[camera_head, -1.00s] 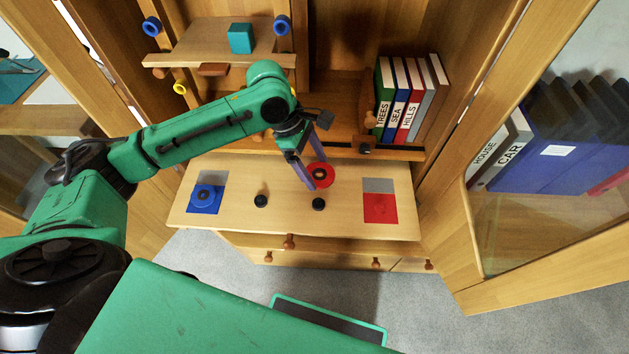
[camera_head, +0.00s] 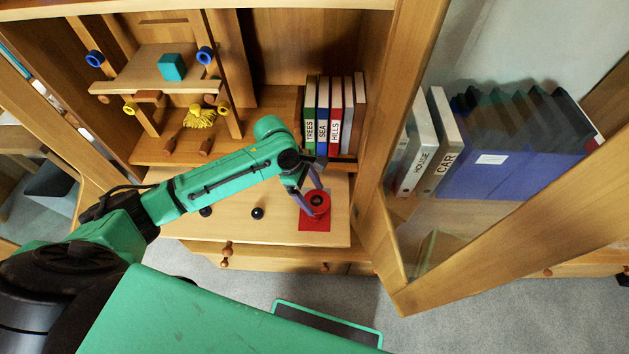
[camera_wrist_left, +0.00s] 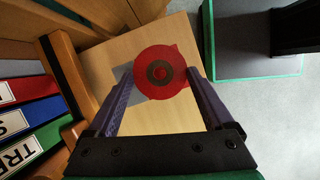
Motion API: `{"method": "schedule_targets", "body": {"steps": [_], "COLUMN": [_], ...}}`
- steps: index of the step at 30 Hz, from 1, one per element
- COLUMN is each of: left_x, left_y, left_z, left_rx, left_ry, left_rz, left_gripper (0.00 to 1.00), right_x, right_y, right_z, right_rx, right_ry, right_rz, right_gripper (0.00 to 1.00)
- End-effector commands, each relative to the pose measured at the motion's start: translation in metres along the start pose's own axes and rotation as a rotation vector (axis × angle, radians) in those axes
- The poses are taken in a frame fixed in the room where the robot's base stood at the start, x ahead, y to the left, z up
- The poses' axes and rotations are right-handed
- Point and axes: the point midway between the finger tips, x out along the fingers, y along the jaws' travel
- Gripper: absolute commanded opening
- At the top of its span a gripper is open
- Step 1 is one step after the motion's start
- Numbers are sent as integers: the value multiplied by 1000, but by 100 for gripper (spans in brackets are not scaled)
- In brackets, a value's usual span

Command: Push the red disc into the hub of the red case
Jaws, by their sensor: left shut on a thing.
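The red disc (camera_head: 317,198), with a dark round centre, is between the fingers of my left gripper (camera_head: 313,203). The gripper is shut on it. The red case (camera_head: 313,225) is a flat red square at the right end of the wooden desk board. The disc is over the case and hides its middle, so the hub is not visible. I cannot tell whether disc and case touch. My right gripper is not in view.
Upright books (camera_head: 334,110) stand behind the board. Two black knobs, one here (camera_head: 257,213), are on the board left of the case. An open glazed door (camera_head: 395,235) is close on the right. A shelf with a teal cube (camera_head: 172,67) is at the upper left.

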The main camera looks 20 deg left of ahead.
Motion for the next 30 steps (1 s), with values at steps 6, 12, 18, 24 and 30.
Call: {"method": "schedule_targets", "body": {"steps": [6,12,18,24,30], "left_x": [-1,-5,24,45,55], "left_y": [0,0,0,0,0], "left_z": [0,3,-9,-18,-22], "left_rx": [0,0,-1,0,0], "left_ry": [-1,-1,-1,-1,0], "left_rz": [0,-1,-2,-1,0], "left_gripper": [33,33,33,33,33], "right_x": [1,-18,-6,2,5], "right_y": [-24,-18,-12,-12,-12], "right_z": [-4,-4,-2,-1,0], "right_rx": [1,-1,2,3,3], "right_ry": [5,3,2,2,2], "right_rz": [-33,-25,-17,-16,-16], "right_gripper": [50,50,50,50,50]}}
